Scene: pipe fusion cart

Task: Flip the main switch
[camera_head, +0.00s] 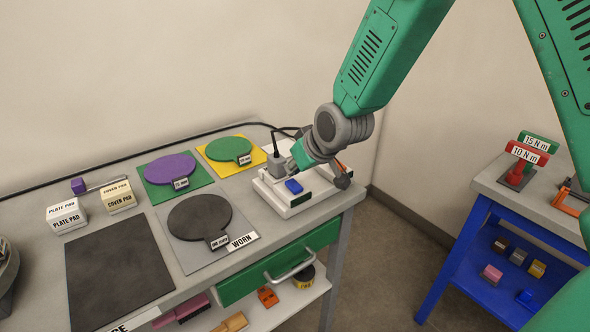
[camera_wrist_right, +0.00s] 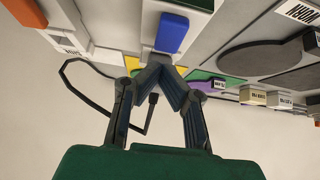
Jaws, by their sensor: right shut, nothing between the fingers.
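A white box (camera_head: 287,203) stands near the right end of the grey bench, with a blue rocker switch (camera_head: 293,187) on its top. In the right wrist view, which is upside down, the blue switch (camera_wrist_right: 172,33) shows large just beyond the fingertips. My right gripper (camera_wrist_right: 160,72) is shut and empty, its fingertips together close to the switch. I cannot tell whether they touch it. In the head view the green hand of this gripper (camera_head: 303,153) is over the back of the box, and its fingertips are hard to make out. My left gripper is out of view.
A grey block (camera_head: 278,164) with a black cable stands at the box's back left. Colored pads and a dark WORN pad (camera_head: 199,217) lie left of it. A green drawer with handle (camera_head: 289,268) is below the bench top. A blue cart (camera_head: 460,245) stands right, across a floor gap.

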